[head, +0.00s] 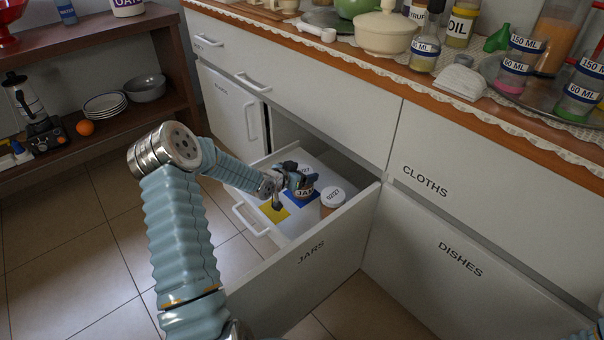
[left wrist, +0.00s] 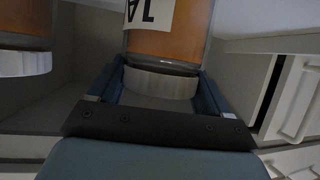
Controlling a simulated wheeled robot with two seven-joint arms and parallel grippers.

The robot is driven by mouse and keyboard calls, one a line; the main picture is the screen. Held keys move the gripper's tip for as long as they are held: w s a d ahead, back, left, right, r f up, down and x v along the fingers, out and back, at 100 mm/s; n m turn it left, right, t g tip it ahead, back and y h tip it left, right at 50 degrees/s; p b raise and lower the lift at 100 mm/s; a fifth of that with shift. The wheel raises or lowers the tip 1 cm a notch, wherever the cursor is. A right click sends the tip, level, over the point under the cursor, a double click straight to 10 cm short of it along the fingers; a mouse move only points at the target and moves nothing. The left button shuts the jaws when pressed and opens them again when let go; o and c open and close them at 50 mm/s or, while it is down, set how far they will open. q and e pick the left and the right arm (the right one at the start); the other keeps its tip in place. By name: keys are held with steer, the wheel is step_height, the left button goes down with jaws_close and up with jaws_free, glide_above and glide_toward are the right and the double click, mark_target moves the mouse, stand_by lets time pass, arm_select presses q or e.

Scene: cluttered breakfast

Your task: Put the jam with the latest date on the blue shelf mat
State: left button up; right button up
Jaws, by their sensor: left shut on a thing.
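My left gripper (head: 294,183) is inside the open drawer, shut on a jam jar (head: 305,191) whose label shows part of the word JAM. The jar looks upright; the date on its lid is too small and covered to read. In the left wrist view the held jar (left wrist: 165,45) is orange with a pale lid, between the fingers. A second jar (head: 332,198) with a white dated lid, perhaps 02/27, stands to the right. My right gripper is not seen.
The open drawer (head: 312,253) is labelled JARS, and its walls surround the jars. Closed CLOTHS (head: 425,182) and DISHES (head: 460,258) fronts are to the right. The counter above is cluttered. A dark shelf unit (head: 110,130) stands left.

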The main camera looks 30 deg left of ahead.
arm_select(q)
steer(key=shift+f, duration=0.15)
steer(key=o, duration=1.3)
steer(key=shift+c, duration=0.2)
steer(key=shift+s+r, duration=0.2)
steer(key=shift+r, duration=0.15)
steer(key=d+p+v, duration=0.1)
steer(key=v, duration=1)
steer(key=shift+s+a, duration=0.25)
steer(key=shift+a, duration=0.15)
